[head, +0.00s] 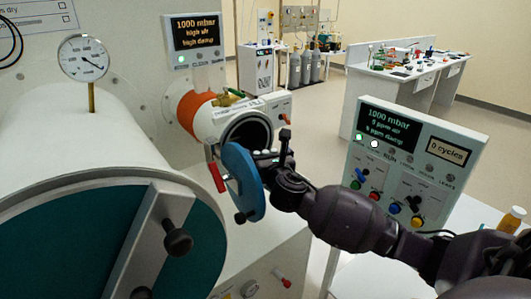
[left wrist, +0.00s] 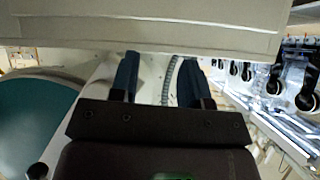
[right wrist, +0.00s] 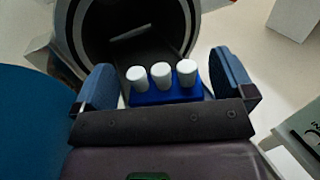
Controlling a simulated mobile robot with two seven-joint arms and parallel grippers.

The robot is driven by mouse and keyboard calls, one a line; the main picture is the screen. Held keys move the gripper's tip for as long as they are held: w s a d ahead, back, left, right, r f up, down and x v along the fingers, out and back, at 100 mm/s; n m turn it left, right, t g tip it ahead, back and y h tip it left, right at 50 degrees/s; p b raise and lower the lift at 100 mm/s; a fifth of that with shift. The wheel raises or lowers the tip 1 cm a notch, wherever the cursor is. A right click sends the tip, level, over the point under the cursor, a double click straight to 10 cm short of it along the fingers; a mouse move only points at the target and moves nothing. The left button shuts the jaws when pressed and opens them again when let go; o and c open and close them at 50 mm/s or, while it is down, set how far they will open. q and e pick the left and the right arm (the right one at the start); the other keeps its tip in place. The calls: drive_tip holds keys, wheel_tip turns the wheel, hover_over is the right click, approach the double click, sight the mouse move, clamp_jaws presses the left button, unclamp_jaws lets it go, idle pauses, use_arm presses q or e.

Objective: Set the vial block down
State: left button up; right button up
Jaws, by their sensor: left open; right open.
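The vial block (right wrist: 165,97) is blue with three white-capped vials standing upright in it. In the right wrist view it sits between the two fingers of my right gripper (right wrist: 164,78), which are spread apart, with gaps beside the block. It is in front of the dark round mouth of the small chamber (right wrist: 85,22). What is under the block is hidden. In the head view my right gripper (head: 268,160) is at the chamber mouth behind the blue round door, and the block cannot be made out. My left gripper (left wrist: 158,80) is open and empty under a pale panel.
The small chamber's blue door (head: 243,180) hangs open close beside my right gripper. A red-handled lever (head: 216,177) is at its left. A control panel (head: 415,165) stands to the right. The large chamber's teal door (head: 80,250) fills the left front.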

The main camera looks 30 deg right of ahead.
drive_tip(key=v, duration=0.5)
drive_tip(key=shift+b, duration=0.3)
drive_tip(key=shift+s+a, duration=0.2)
drive_tip(key=shift+s, duration=0.4)
